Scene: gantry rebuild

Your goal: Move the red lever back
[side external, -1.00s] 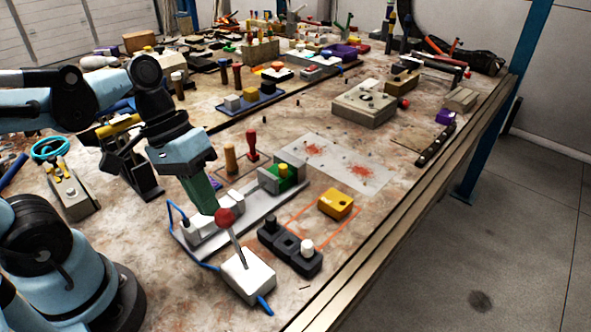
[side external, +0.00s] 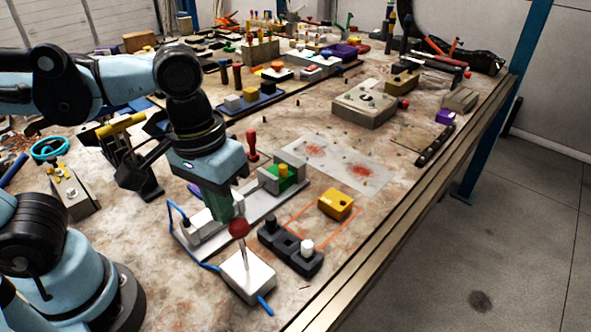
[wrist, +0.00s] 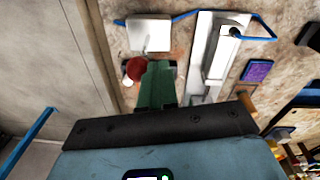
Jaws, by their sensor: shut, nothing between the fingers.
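The red lever is a red ball (side external: 239,228) on a thin metal rod. It rises from a white box (side external: 247,276) near the table's front edge and stands nearly upright. My gripper (side external: 222,213) has green fingers that are shut and empty. It points down just behind and left of the ball in the side view. In the wrist view the ball (wrist: 136,69) is right beside the green fingertips (wrist: 160,66), and the white box (wrist: 149,33) is beyond them. I cannot tell whether the fingers touch the ball.
A grey rail with a green-and-grey block (side external: 284,170) lies behind the lever. A black block with knobs (side external: 290,248) stands close to its right, with a yellow block (side external: 335,204) beyond. A blue cable (side external: 206,266) runs to the white box.

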